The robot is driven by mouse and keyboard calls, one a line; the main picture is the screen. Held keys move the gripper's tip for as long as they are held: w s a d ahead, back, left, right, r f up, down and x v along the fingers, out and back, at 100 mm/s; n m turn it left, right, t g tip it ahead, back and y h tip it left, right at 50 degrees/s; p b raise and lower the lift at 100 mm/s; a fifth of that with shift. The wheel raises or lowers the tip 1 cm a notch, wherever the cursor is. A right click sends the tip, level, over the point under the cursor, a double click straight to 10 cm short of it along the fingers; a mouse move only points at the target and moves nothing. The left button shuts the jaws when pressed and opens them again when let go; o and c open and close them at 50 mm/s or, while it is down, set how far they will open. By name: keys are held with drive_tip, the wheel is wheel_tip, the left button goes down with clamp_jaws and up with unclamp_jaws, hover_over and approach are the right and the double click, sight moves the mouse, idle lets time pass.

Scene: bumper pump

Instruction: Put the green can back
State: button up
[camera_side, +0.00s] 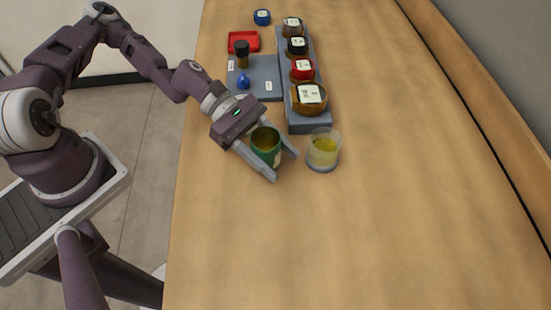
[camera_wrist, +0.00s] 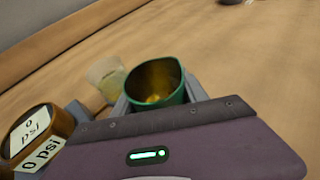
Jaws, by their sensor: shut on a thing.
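The green can (camera_side: 266,144) is between the fingers of my gripper (camera_side: 282,164), which is shut on it. In the side view the can is tilted a little, with its open top showing a brownish-yellow inside. In the wrist view the green can (camera_wrist: 156,84) shows its open mouth, with a small yellowish patch at the bottom. I cannot tell whether its base touches the table. A clear cup (camera_side: 323,150) with yellow liquid stands just to the right of my gripper; it also shows in the wrist view (camera_wrist: 106,76).
A grey rack (camera_side: 309,127) holds several labelled gauges behind the can. A grey board (camera_side: 265,90) with a dark-capped bottle (camera_side: 242,54) and a blue item (camera_side: 243,82) is to its left. A red tray (camera_side: 238,36) and a blue jar (camera_side: 262,17) are farther back. The table's front and right are clear.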

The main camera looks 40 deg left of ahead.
sight(255, 142)
drive_tip(key=shift+f, duration=0.7)
drive_tip(key=shift+f, duration=0.15)
drive_tip(key=o, duration=1.5)
drive_tip(key=v, duration=0.7)
drive_tip(key=shift+a+r, duration=0.2)
drive_tip(key=shift+r, duration=0.1)
